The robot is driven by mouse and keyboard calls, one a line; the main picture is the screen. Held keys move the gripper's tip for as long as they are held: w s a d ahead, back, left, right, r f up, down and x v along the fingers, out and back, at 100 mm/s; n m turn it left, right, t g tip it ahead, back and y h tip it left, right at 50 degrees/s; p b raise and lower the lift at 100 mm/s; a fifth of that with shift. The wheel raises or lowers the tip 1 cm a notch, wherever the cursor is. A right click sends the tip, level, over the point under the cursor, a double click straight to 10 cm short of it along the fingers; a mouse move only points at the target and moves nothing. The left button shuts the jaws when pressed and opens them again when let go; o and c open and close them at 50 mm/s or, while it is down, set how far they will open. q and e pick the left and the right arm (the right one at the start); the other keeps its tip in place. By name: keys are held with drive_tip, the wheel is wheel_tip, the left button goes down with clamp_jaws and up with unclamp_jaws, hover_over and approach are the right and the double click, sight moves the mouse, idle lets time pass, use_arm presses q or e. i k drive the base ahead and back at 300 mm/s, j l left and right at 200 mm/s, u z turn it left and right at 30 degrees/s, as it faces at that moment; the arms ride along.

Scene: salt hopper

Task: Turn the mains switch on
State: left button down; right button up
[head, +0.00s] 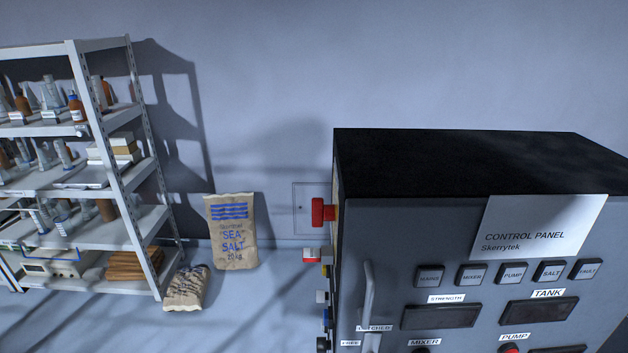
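A grey control cabinet (430,235) with a black top stands at the right, with a "CONTROL PANEL Skerrytek" label on its front. A red switch handle (320,211) sticks out from the cabinet's left side, near the top; it looks like the mains switch, but no label for it can be read. Its mounting is seen nearly edge-on, so I cannot tell its position. Below it on the same side are several smaller fittings, among them a red and white one (312,254). Neither of my grippers is in view.
A metal shelf rack (118,168) with bottles and boxes stands at the left. An upright sea salt sack (232,232) and a smaller slumped sack (187,288) are on the floor between rack and cabinet. A vertical handle (368,300) stands out from the cabinet front.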

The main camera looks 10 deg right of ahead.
sight(320, 212)
drive_tip(key=i+j+z, duration=0.1)
drive_tip(key=j+z, duration=0.85)
drive_tip(key=i+j+z, duration=0.7)
drive_tip(key=j, duration=0.25)
drive_tip(key=i+j+z, duration=0.1)
drive_tip(key=j+z, duration=0.2)
drive_tip(key=j, duration=0.25)
drive_tip(key=i+j+z, duration=0.15)
drive_tip(key=j+z, duration=0.2)
drive_tip(key=j, duration=0.3)
drive_tip(key=j+z, duration=0.35)
drive_tip(key=j, duration=0.3)
drive_tip(key=j+z, duration=0.35)
drive_tip(key=j, duration=0.3)
